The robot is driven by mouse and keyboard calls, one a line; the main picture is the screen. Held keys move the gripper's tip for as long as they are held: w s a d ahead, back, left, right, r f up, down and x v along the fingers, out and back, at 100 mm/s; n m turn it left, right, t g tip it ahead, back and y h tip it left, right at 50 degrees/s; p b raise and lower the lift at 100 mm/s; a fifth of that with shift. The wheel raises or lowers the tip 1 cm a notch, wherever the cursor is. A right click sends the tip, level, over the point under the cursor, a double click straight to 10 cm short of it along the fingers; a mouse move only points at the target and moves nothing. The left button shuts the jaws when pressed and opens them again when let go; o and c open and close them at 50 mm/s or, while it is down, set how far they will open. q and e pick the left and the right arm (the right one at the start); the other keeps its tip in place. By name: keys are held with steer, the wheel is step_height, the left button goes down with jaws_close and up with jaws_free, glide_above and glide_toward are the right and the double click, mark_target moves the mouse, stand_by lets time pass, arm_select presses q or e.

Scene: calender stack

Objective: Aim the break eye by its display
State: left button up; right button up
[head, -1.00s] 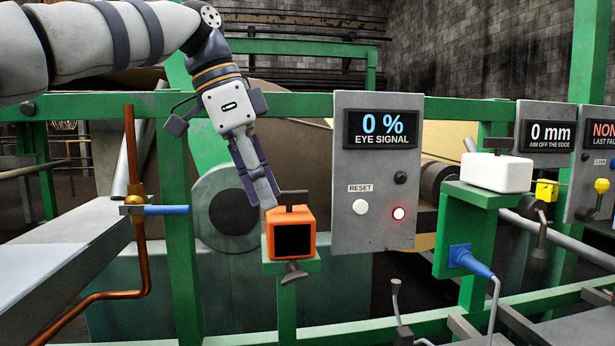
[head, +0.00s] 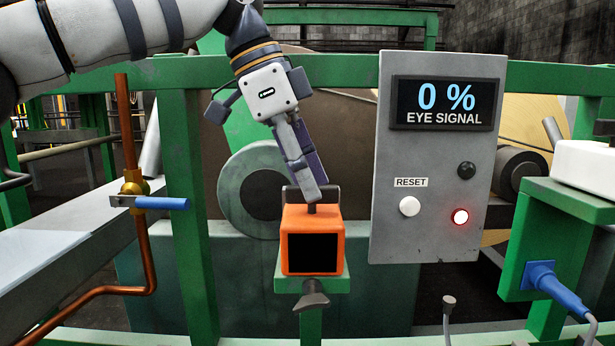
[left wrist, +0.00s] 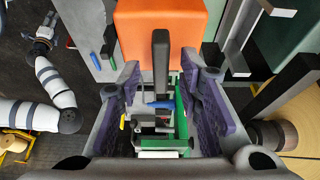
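The orange break eye (head: 312,222) with a black square face sits on a green bracket (head: 338,283). A dark T-shaped handle (head: 290,193) stands on its top, and a dark knob (head: 312,296) shows below it. My left gripper (head: 316,195) points down at the handle. In the left wrist view its purple-padded fingers (left wrist: 172,105) are apart, with the dark handle bar (left wrist: 161,70) between them and gaps on both sides; the orange housing (left wrist: 160,35) lies beyond. The display (head: 446,103) reads "0 % EYE SIGNAL". My right arm (left wrist: 50,80) shows in the left wrist view, its gripper too small to read.
The grey panel (head: 390,150) right of the eye carries a white RESET button (head: 409,206), a dark lamp (head: 466,170) and a lit red lamp (head: 460,217). A copper pipe with a blue-handled valve (head: 160,203) stands left. A white box (head: 585,163) sits on a green stand at right.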

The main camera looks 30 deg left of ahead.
arm_select(q)
steer(key=shift+f, duration=0.25)
jaws_close()
